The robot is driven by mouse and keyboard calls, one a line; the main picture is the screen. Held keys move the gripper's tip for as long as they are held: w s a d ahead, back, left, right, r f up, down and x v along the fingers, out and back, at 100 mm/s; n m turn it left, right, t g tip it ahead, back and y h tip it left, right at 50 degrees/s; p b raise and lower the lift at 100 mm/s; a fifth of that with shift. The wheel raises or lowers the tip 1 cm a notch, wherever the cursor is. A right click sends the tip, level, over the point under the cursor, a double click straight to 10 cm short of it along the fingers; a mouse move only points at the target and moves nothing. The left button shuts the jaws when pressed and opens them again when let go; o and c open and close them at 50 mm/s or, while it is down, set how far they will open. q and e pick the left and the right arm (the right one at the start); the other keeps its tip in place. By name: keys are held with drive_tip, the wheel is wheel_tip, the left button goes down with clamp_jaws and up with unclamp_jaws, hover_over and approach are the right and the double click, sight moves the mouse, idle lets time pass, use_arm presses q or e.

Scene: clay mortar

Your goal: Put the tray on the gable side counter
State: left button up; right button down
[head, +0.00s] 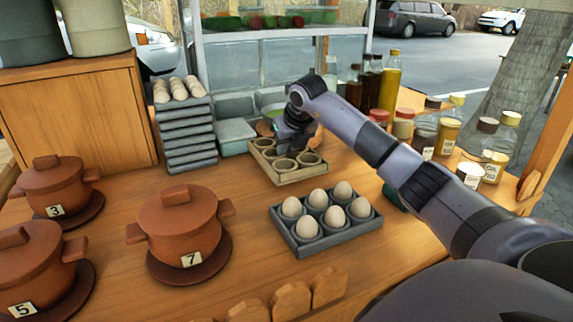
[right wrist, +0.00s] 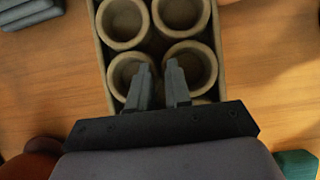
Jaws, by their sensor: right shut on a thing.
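A tan tray (head: 302,176) holding several round clay cups (head: 285,164) stands on the wooden counter, behind the egg tray. In the right wrist view the tray (right wrist: 222,55) runs away from me with cups in two rows. My right gripper (head: 292,142) reaches down into it from above. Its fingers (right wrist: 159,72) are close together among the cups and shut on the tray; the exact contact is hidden. The tray appears to rest on the counter. I cannot tell which surface is the gable side counter. My left gripper is not in view.
A grey tray of eggs (head: 300,247) sits just in front. Lidded clay pots (head: 185,232) stand left and a grey stack (head: 188,135) behind left. Jars and bottles (head: 450,130) crowd the right. Some bare counter (head: 245,205) lies between pots and egg tray.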

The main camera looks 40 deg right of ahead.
sight(290, 156)
wheel_tip(290, 156, down, 5)
drive_tip(key=shift+r, duration=0.2)
drive_tip(key=c, duration=1.1)
unclamp_jaws()
drive_tip(key=shift+o, duration=0.2)
drive_tip(key=v, duration=1.2)
drive_tip(key=shift+r, duration=0.15)
